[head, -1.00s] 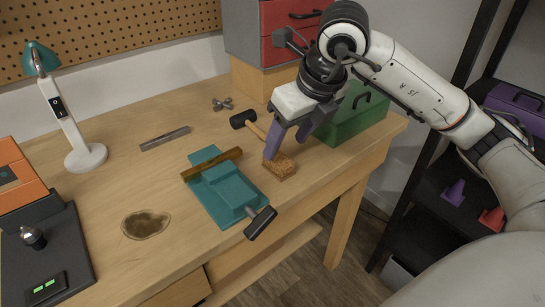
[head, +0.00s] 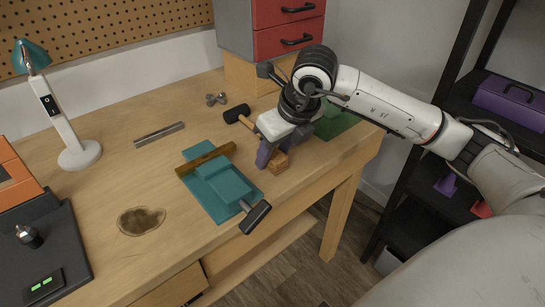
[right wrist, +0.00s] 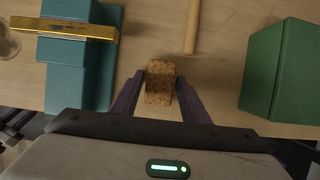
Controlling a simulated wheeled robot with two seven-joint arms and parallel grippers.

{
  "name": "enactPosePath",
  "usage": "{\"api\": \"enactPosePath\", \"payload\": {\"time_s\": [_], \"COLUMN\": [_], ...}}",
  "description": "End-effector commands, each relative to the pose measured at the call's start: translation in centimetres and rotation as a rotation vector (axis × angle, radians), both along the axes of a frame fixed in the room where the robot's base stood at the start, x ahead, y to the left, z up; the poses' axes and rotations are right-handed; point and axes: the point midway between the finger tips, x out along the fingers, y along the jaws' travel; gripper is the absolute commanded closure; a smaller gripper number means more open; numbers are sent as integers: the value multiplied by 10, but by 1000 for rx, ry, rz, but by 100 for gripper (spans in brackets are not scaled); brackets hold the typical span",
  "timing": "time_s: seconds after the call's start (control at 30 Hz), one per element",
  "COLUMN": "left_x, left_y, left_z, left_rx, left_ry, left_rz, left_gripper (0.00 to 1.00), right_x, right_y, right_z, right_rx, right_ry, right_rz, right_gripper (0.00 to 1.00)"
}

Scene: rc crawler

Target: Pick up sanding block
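The sanding block (head: 278,163), a small brown cork-like block, lies on the workbench near its front edge, right of the teal vise. My right gripper (head: 268,158) is low over it, pointing down, and its purple fingers partly hide the block in the head view. In the right wrist view the block (right wrist: 160,84) sits between the two fingers, with narrow gaps on both sides. The right gripper is open around it. My left gripper is in neither view.
The teal vise (head: 223,187) stands close to the left of the block. A hammer (head: 240,117) lies just behind the gripper. A green box (right wrist: 283,75) stands to the right. The bench's front edge is close to the block.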

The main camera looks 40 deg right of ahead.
Motion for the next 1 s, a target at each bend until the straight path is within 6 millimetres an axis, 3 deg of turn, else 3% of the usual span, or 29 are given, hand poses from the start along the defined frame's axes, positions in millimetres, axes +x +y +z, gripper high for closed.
{"api": "enactPosePath", "payload": {"time_s": [0.03, 0.17, 0.47, 0.8, 1.0], "left_x": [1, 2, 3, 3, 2], "left_y": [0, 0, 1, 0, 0], "left_z": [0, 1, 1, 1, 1], "left_rx": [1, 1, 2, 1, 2], "left_ry": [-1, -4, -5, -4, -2], "left_rz": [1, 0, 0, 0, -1], "left_gripper": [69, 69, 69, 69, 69], "right_x": [0, 0, 1, 1, 1], "right_y": [0, 0, 0, 0, 0], "right_z": [0, 0, 6, 70, 96], "right_rx": [0, 0, 0, 1, 1], "right_ry": [0, 0, -3, -7, -2], "right_rz": [0, 0, 0, 0, 0], "right_gripper": [67, 88, 88, 88, 88]}}
